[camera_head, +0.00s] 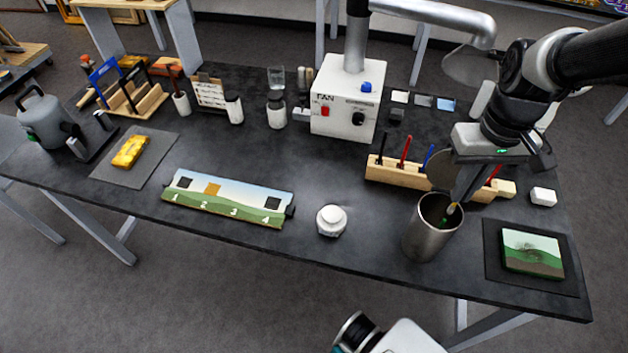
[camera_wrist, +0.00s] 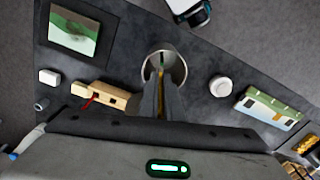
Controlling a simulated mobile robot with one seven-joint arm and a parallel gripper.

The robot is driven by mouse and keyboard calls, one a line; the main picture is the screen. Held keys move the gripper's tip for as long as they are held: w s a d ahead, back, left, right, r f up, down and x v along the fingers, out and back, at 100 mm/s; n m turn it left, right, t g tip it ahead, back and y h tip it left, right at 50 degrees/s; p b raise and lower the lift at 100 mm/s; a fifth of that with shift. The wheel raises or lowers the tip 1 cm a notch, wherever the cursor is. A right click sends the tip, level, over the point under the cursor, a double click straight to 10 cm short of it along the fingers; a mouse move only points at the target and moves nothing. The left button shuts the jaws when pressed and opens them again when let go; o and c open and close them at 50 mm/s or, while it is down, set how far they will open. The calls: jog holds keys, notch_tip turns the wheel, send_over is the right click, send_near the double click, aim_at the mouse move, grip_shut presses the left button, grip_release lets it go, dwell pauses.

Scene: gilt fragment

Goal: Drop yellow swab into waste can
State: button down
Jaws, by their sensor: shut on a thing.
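The waste can (camera_head: 422,244) is a grey metal cylinder standing upright near the front edge of the table, right of centre. In the wrist view its round rim (camera_wrist: 184,72) shows just beyond my fingertips. My gripper (camera_head: 458,200) is above the can mouth, pointing down, with its fingers shut on the yellow swab (camera_head: 451,209). The swab's yellow end hangs over or just inside the can opening. In the wrist view the swab (camera_wrist: 161,72) is a thin yellowish line between the fingers, partly hidden by them. Something green shows inside the can.
A wooden rack (camera_head: 398,175) with coloured swabs stands just behind the can. A painted green panel (camera_head: 532,252) lies on a dark mat to the right. A white round jar (camera_head: 331,220) stands left of the can. A white fan box (camera_head: 345,98) is at the back.

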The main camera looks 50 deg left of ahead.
notch_tip(320, 180, down, 6)
jog(key=b, duration=0.4)
jog(key=shift+w, duration=0.45)
jog(key=c, duration=1.9)
grip_release()
jog(key=shift+o, duration=0.2)
jog(key=shift+r, duration=0.15)
notch_tip(320, 180, up, 17)
jog(key=shift+r, duration=0.15)
